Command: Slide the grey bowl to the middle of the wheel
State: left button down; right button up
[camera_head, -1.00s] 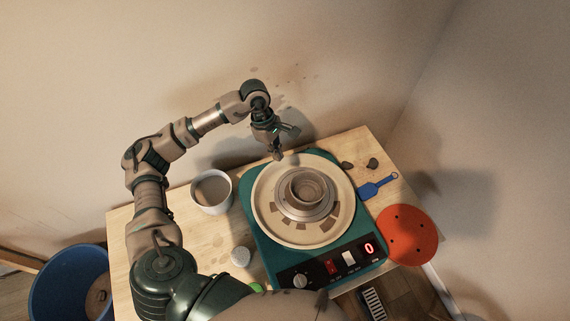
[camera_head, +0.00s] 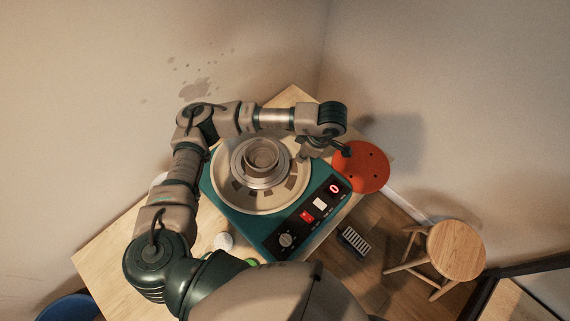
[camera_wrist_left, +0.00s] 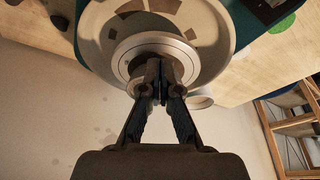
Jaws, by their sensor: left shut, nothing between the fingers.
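The grey bowl (camera_head: 262,153) stands upright on the round metal wheel head (camera_head: 248,181) of the pottery wheel. In the head view it looks slightly toward the back right of the wheel head. A pale splash pan (camera_head: 234,194) surrounds the wheel head. My left gripper (camera_head: 308,152) is at the right side of the pan, shut and empty, partly hidden under its wrist. In the left wrist view its closed fingers (camera_wrist_left: 160,75) point toward the bowl and cover much of it. I cannot tell whether they touch it. My right gripper is not in view.
The teal wheel base (camera_head: 268,231) has a control panel with a red display. A red disc (camera_head: 362,167) lies right of the gripper. A small white container (camera_head: 223,241) stands on the wooden table (camera_head: 120,240). A stool (camera_head: 455,250) stands on the floor at right.

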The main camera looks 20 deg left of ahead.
aim_at(273, 161)
pick_arm(q)
jog(key=a+f, duration=0.2)
jog(key=f, duration=0.1)
jog(key=a+f, duration=0.4)
jog(key=f, duration=0.1)
jog(key=shift+s+a+f, duration=0.25)
jog(key=shift+a+f, duration=0.1)
jog(key=shift+a, duration=0.05)
jog(key=shift+d, duration=0.4)
jog(key=shift+a+b, duration=0.55)
jog(key=shift+a, duration=0.3)
jog(key=shift+s+a, duration=0.1)
jog(key=shift+a, duration=0.65)
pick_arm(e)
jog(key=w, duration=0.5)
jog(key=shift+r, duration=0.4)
